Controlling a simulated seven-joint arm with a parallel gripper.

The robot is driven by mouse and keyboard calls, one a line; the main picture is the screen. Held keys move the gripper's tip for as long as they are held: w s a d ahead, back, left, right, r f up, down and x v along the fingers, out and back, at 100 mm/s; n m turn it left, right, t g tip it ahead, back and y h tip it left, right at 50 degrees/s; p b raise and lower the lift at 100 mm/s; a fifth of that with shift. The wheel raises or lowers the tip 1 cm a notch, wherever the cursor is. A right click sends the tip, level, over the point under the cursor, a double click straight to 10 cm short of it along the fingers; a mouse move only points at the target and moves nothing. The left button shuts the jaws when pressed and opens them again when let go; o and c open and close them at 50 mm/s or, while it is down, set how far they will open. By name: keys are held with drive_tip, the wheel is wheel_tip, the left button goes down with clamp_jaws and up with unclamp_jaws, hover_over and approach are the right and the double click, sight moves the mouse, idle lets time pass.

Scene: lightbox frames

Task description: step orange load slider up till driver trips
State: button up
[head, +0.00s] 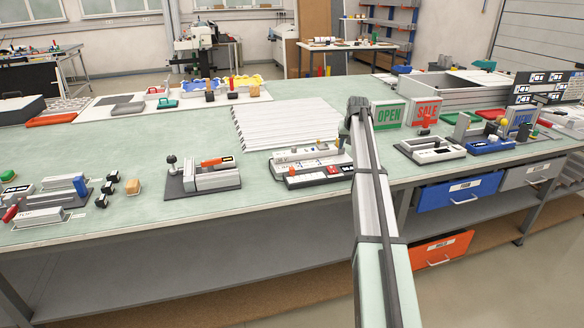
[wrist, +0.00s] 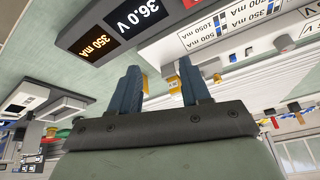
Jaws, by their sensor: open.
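My gripper (wrist: 160,66) shows in the wrist view with its two blue-grey fingers apart and nothing clearly held between them. Small yellow-orange pieces (wrist: 172,82) show beside and between the fingers; I cannot tell whether one is the load slider. A dark display unit (wrist: 118,30), seen upside down, reads 36.0 V and 350 mA. Beside it is a white panel (wrist: 230,25) labelled 500 mA, 700 mA and 1050 mA.
A grey fixture with an orange bar (head: 217,161) stands left of the device. White ribbed panels (head: 285,122) lie behind it. OPEN (head: 389,115) and SALE (head: 426,112) signs stand to the right. Bare green bench top (head: 110,150) lies at left.

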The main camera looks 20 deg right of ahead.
drive_tip(key=w+a+r+n+g+y, duration=0.1)
drive_tip(key=a+r, duration=0.1)
drive_tip(key=a, duration=0.5)
drive_tip(key=w+a+r+n+g, duration=0.1)
drive_tip(key=a+r+n+g, duration=0.1)
drive_tip(key=a, duration=0.6)
drive_tip(key=n+g, duration=0.1)
drive_tip(key=g, duration=0.1)
approach(292, 168)
wheel_tip(292, 168, down, 9)
drive_tip(key=shift+s+d+f, duration=0.1)
drive_tip(key=shift+s, duration=0.05)
clamp_jaws()
